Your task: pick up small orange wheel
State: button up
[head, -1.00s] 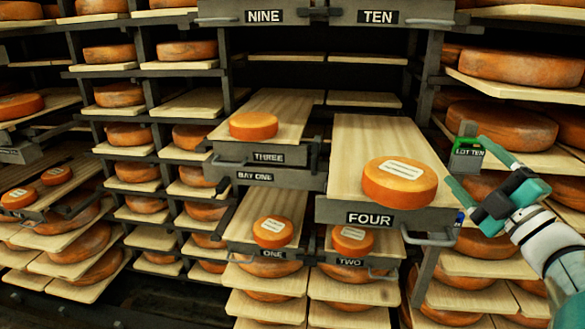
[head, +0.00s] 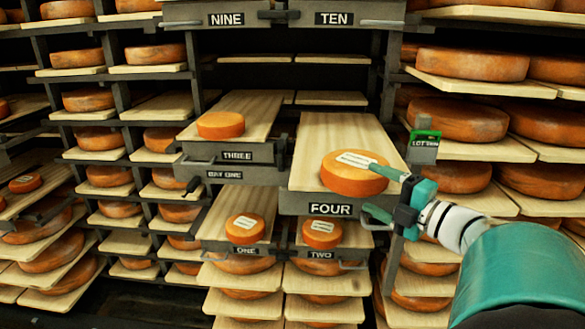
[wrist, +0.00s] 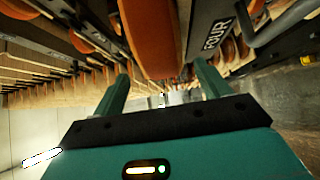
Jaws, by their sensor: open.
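A small orange wheel (head: 340,180) with a white label lies flat at the front of the board in drawer FOUR. It also shows in the wrist view (wrist: 150,30), ahead of and between the finger lines. My gripper (head: 374,190) is open and empty at the wheel's right side. One finger overlaps the wheel's right edge in the head view; the other is lower, beside the drawer front. I cannot tell whether a finger touches the wheel. The gripper also shows in the wrist view (wrist: 160,82). Other small orange wheels lie on drawers THREE (head: 221,125), ONE (head: 245,228) and TWO (head: 322,233).
Drawer FOUR's metal front (head: 292,202) and its handle (head: 378,213) are close to my gripper. A green-topped LOT TEN tag (head: 425,145) stands just above and right. Racks with large wheels (head: 457,119) line the right side. Drawer FOUR's board (head: 340,130) is bare behind the wheel.

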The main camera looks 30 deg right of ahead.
jog(key=shift+w+a+f, duration=0.1)
jog(key=shift+w+a, duration=0.15)
jog(key=shift+w, duration=1)
jog(key=shift+w+a+f, duration=0.1)
jog(key=shift+w+a, duration=0.1)
jog(key=shift+w, duration=1.05)
jog(key=c, duration=1.4)
jog(key=shift+r, duration=0.15)
grip_shut()
notch_tip(320, 180, up, 10)
jog(key=shift+s, duration=0.1)
